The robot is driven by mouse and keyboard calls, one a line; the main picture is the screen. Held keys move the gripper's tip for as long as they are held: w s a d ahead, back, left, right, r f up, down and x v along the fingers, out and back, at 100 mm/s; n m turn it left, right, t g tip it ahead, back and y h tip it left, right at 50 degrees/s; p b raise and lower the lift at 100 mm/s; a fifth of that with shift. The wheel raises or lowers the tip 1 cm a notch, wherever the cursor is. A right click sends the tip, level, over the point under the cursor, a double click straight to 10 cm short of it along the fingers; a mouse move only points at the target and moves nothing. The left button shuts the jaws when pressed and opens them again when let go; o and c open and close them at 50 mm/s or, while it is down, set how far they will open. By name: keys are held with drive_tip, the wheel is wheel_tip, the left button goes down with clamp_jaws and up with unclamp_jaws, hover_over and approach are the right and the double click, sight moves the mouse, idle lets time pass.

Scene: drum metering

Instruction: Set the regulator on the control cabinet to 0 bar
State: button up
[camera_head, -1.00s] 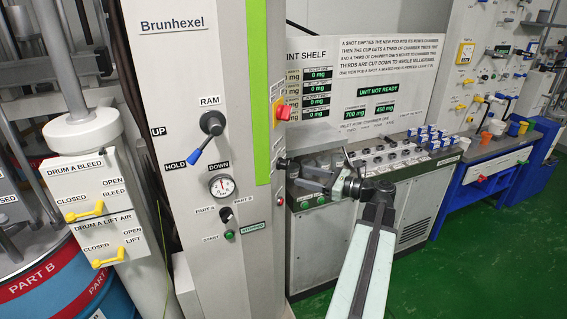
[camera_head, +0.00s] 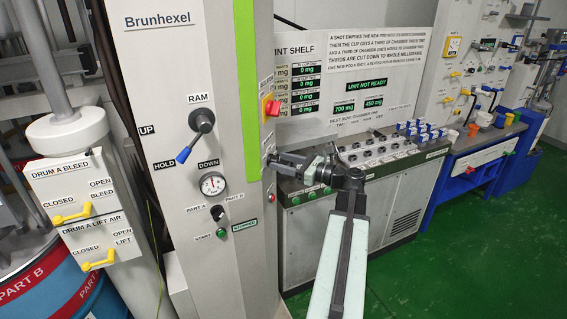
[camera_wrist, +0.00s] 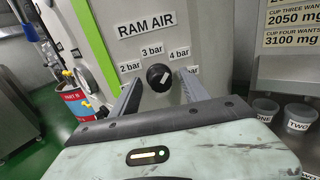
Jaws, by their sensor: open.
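The regulator is a round black knob (camera_wrist: 159,77) on the cabinet's side face, under a RAM AIR label. Labels for 2 bar, 3 bar and 4 bar sit around its upper half. Another label at its right is partly covered by a finger. I cannot tell which mark the knob points to. My gripper (camera_wrist: 161,74) is open, with one finger on each side of the knob; I cannot tell whether they touch it. In the head view my gripper (camera_head: 273,159) is close against the right side of the control cabinet (camera_head: 236,130), which hides the knob.
The cabinet front carries a RAM lever (camera_head: 190,143), a gauge (camera_head: 212,184) and a green start button (camera_head: 221,232). A red emergency-type switch (camera_head: 271,108) sits above my gripper. A shelf bench (camera_head: 375,152) stands behind my arm. Green floor is clear at right.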

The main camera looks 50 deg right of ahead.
clamp_jaws()
drive_tip(key=shift+n, duration=0.3)
drive_tip(key=shift+d+f+n+g+y+b, duration=0.15)
drive_tip(key=shift+n+y+b, duration=0.45)
drive_tip(key=shift+n, duration=4.4)
drive_tip(key=shift+a+f+n+g+y+b, duration=0.1)
drive_tip(key=shift+f+n+g+y+b, duration=0.45)
drive_tip(key=shift+n, duration=4.45)
drive_tip(key=shift+d+r+n+t+y+b, duration=0.2)
drive_tip(key=shift+n+y, duration=0.75)
drive_tip(key=shift+n, duration=4.05)
drive_tip(key=shift+a, duration=0.15)
